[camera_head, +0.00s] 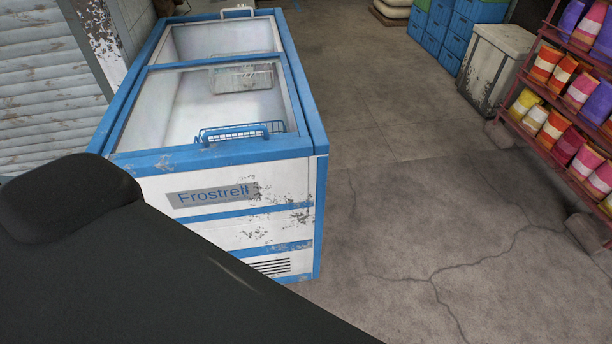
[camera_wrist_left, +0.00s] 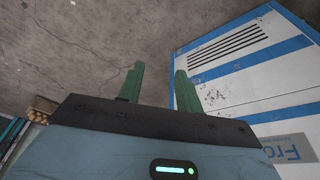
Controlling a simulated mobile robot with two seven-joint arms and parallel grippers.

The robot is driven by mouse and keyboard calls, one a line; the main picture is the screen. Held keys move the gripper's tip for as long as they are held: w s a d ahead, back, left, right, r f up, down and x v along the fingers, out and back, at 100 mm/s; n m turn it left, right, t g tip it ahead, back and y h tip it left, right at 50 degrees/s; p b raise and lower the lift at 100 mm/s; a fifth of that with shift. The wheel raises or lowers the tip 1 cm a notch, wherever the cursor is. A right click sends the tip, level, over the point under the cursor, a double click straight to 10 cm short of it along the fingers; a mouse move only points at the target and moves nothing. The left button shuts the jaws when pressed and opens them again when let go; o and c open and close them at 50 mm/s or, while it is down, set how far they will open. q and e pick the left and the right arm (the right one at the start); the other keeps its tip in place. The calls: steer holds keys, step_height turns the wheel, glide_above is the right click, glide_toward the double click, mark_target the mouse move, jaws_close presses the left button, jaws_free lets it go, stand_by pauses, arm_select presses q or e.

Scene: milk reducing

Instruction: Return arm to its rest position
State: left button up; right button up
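My left gripper (camera_wrist_left: 160,82) shows in the left wrist view with two green fingers standing apart and nothing between them. It is open and empty, beside the lower part of the blue and white freezer (camera_wrist_left: 250,75). The gripper itself does not show in the head view. A large dark part of my own body covers the lower left of the head view. My right gripper is in neither view.
The chest freezer (camera_head: 240,230) stands at left with glass lids and a wire basket (camera_head: 240,131). A shelf rack (camera_head: 540,85) of colorful tubs is at right. A worn white bin (camera_head: 497,62) and blue crates (camera_head: 460,38) stand behind. The cracked concrete floor (camera_head: 410,200) between is clear.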

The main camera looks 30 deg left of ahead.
arm_select(q)
steer(key=w+d+f+t+h, duration=0.1)
steer(key=w+d+f+t, duration=0.1)
steer(key=f+t, duration=0.3)
steer(key=shift+w+f+t, duration=0.3)
steer(key=shift+w, duration=0.3)
stand_by(0.7)
